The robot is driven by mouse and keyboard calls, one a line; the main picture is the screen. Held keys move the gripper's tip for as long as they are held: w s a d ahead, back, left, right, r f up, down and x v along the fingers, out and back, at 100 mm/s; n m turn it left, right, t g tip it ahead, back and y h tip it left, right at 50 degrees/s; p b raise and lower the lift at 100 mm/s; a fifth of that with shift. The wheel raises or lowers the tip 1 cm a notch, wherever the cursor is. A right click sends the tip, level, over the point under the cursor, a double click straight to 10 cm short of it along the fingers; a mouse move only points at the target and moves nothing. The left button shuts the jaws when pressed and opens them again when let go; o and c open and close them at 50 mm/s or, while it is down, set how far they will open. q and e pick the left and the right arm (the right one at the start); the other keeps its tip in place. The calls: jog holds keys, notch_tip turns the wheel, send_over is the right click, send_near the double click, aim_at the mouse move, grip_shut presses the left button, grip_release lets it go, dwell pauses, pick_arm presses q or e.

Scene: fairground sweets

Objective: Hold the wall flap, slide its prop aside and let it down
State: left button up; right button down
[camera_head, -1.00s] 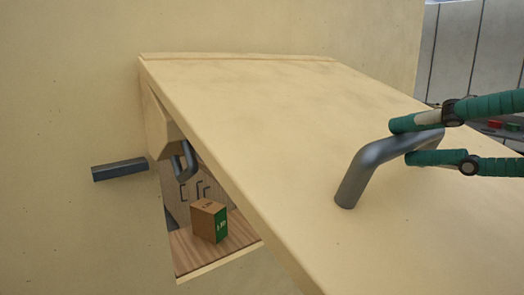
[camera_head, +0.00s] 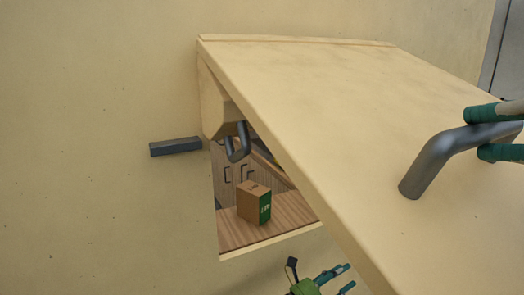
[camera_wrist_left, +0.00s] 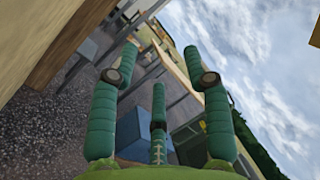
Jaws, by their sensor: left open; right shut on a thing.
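The cream wall flap (camera_head: 340,100) is hinged along its top and stands raised, sloping out from the wall. My right gripper (camera_head: 476,133) is shut on the bent grey handle (camera_head: 428,165) on the flap's outer face. Under the flap's left side, a cream wooden prop (camera_head: 212,100) with a grey U-shaped pull (camera_head: 237,145) shows, partly hidden by the flap. My left gripper (camera_head: 348,276) is open and empty below the opening, low in the head view and well away from the prop. Its spread fingers also show in the left wrist view (camera_wrist_left: 165,60).
A dark grey bar (camera_head: 175,147) sticks out from the wall left of the opening. A brown and green box (camera_head: 254,202) stands on the wooden shelf (camera_head: 236,233) inside. Bare wall lies further left. Tables and a blue box (camera_wrist_left: 140,133) show in the wrist view.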

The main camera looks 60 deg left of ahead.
pick_arm(q)
jog(key=s+a+r+m+t+h, duration=0.1)
jog(key=s+a+r+m+h, duration=0.1)
jog(key=s+r+m, duration=0.3)
jog(key=s+a+r+m+t+h, duration=0.1)
jog(key=r+m, duration=0.1)
jog(key=r, duration=0.6)
jog(key=m+h, duration=0.2)
jog(key=m, duration=0.7)
send_near(230, 112)
jog(key=w+f, duration=0.5)
jog(key=f, duration=0.3)
jog(key=s+r+m+g+y, duration=0.25)
jog(key=s+m+y, duration=0.35)
jog(key=m, duration=0.5)
jog(key=x, duration=0.7)
jog(key=r+x, duration=0.1)
jog(key=x, duration=0.3)
jog(key=shift+w+d, duration=0.15)
jog(key=shift+r, duration=0.1)
grip_shut()
